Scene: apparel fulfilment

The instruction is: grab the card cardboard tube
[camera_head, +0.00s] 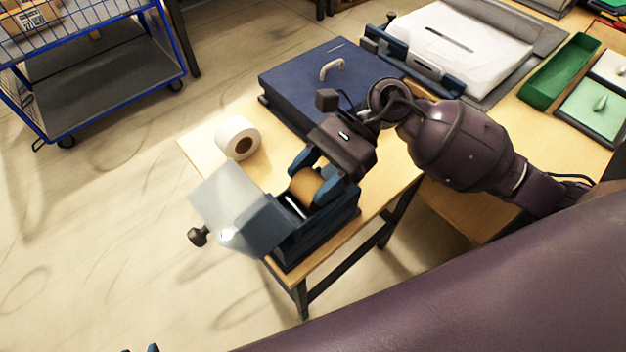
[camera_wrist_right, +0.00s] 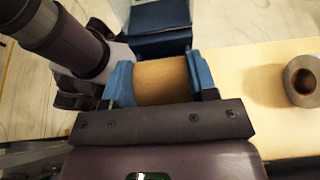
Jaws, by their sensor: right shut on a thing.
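The cardboard tube (camera_head: 307,184) is a short brown cylinder at the dark blue box-like device (camera_head: 290,243) on the front corner of the table. My right gripper (camera_head: 325,177) is shut on the tube, with a blue finger on each side of it. In the right wrist view the tube (camera_wrist_right: 161,81) spans the space between the two fingers. The head view does not show clearly whether the tube is clear of the device.
A white roll (camera_head: 238,138) stands on the wooden table (camera_head: 192,141), left of my gripper. A translucent sheet (camera_head: 232,209) overhangs the table edge by the device. A dark blue case (camera_head: 300,75) lies behind. A blue wire cart (camera_head: 95,75) stands at the upper left.

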